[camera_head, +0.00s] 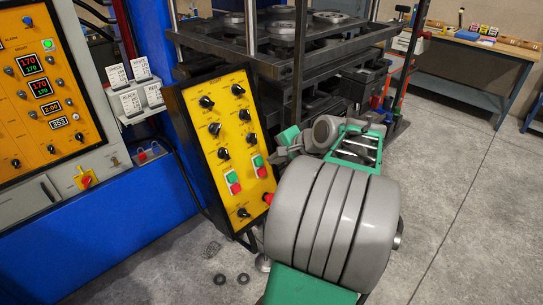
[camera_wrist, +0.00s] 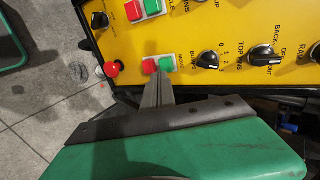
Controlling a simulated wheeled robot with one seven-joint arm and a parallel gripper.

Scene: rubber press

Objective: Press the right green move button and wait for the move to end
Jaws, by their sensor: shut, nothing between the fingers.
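The tilted yellow control panel (camera_head: 222,130) carries two green-and-red button pairs. The right green move button (camera_head: 258,161) sits above its red button (camera_head: 262,173). In the wrist view, that green button (camera_wrist: 166,63) lies beside the red button (camera_wrist: 149,67), near the panel edge. My gripper (camera_wrist: 159,82) is shut and empty, its fingertips pointing at this pair and just below the green button in the picture. Whether they touch it I cannot tell. The left green button (camera_head: 231,177) is lower left in the head view.
A red mushroom button (camera_wrist: 113,69) sits close to the right pair. Black knobs (camera_wrist: 208,60) stick out around it. The blue press frame (camera_head: 120,240) is at left, and a dark rack (camera_head: 330,50) stands behind. Grey floor (camera_head: 450,200) is open at right.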

